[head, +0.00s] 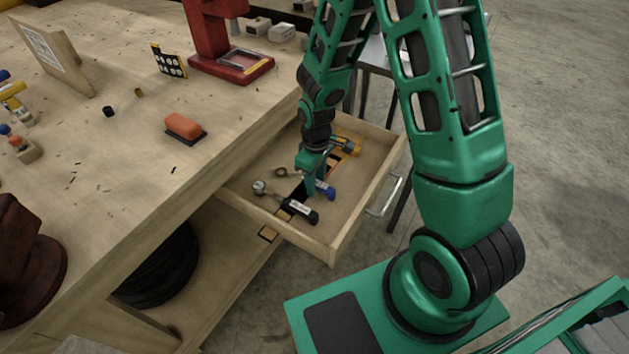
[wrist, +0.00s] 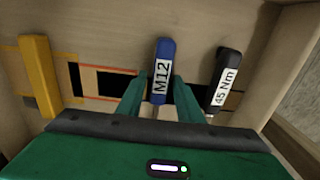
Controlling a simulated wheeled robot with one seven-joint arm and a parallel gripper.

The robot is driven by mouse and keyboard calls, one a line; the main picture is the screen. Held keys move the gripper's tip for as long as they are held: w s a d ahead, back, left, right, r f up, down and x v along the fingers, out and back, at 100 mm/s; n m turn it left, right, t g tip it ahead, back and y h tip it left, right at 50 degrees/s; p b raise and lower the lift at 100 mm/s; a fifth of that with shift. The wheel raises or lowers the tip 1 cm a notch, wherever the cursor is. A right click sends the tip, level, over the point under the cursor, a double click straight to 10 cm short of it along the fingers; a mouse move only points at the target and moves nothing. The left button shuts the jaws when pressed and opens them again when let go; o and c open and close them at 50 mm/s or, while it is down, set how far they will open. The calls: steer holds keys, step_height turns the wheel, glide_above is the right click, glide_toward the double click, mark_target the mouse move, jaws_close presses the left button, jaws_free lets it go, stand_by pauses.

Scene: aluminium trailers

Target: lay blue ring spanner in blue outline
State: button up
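The blue ring spanner (head: 326,190) lies in the open drawer. In the wrist view its blue handle (wrist: 163,62), labelled M12, points away from me. Its grey ring end lies to the left of the handle in the head view. My gripper (head: 312,188) is down in the drawer at the spanner. In the wrist view its two fingers (wrist: 160,88) stand on either side of the handle, with a narrow gap visible on the left, so it looks open around it. I cannot make out a blue outline; dark and orange-edged marks (wrist: 104,84) show on the drawer floor.
A black-handled tool (wrist: 223,75) labelled 45 Nm lies close right of the spanner. A yellow-handled tool (wrist: 38,75) lies to the left. The drawer walls (head: 368,188) enclose the space. The workbench (head: 130,150) stands left, with an orange-topped block (head: 184,127) on it.

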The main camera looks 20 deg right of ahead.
steer(key=shift+o, duration=0.4)
step_height(320, 180, up, 9)
steer(key=shift+w+r, duration=0.1)
steer(key=s+d+r+m, duration=0.6)
steer(key=s+d+r, duration=0.3)
steer(key=d+r, duration=0.35)
steer(key=s+d+r+m, duration=0.2)
steer(key=s+m, duration=0.1)
steer(key=s, duration=0.5)
steer(key=s+d+r+m, duration=0.3)
steer(key=s+m, duration=0.1)
steer(key=s, duration=0.3)
steer(key=shift+s+d+r+m, duration=0.15)
steer(key=shift+s+r+m, duration=0.15)
steer(key=shift+s+r, duration=0.05)
